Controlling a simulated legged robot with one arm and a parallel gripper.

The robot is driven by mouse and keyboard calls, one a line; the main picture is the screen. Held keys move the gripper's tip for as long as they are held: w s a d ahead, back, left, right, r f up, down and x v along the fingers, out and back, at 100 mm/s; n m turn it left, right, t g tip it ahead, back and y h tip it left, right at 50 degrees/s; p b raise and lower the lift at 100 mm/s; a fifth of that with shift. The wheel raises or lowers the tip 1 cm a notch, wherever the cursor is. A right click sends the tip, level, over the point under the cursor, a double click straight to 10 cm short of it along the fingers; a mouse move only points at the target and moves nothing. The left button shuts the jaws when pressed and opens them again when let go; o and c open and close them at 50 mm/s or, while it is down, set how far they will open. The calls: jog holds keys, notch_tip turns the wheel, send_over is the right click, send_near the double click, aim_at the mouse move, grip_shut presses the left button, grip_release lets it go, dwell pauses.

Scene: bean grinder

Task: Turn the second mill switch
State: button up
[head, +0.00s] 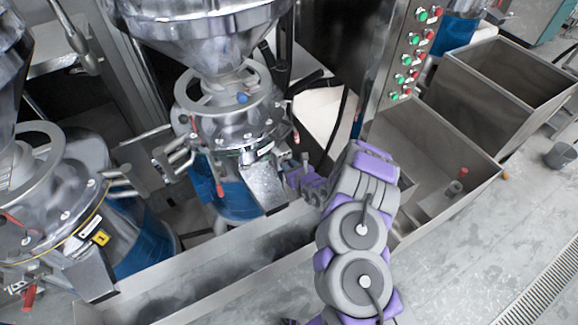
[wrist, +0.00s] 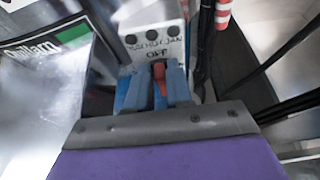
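The middle mill (head: 235,120) has a ring handwheel and a blue base. My gripper (head: 303,180) is at its right side, beside the metal chute (head: 265,185). In the wrist view a red switch lever (wrist: 159,80) stands in front of a pale control plate (wrist: 150,35) with dark round spots and handwritten marks reading "OFF". My gripper's blue fingers (wrist: 159,88) are on both sides of the lever, with little or no gap, and appear shut on it. The fingers hide the lower part of the lever. In the head view the switch is too small to make out.
Another mill (head: 60,200) with a yellow tag stands at the left. A long metal trough (head: 215,285) runs below the mills. A panel of green and red buttons (head: 411,50) stands at the right, above metal bins (head: 440,150). Dark cables hang right of the switch.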

grip_shut()
jog(key=shift+w+d+f+b, duration=0.1)
jog(key=shift+b, duration=0.6)
jog(key=shift+w+d+f+m+g+y+b, duration=0.2)
jog(key=shift+d+f+m+y+b, duration=0.2)
jog(key=shift+m+y+b, duration=1.35)
jog(key=shift+w+d+f+m+g+y+b, duration=0.3)
jog(key=shift+m+y+b, duration=0.5)
jog(key=shift+m+b, duration=1.8)
jog(key=shift+w+d+f+m+g+y+b, duration=0.1)
jog(key=shift+d+f+m+y+b, duration=0.4)
jog(key=shift+m+y+b, duration=1.25)
jog(key=shift+a+f+m+h+b, duration=0.1)
jog(key=shift+m+h+b, duration=0.35)
jog(key=shift+m, duration=0.35)
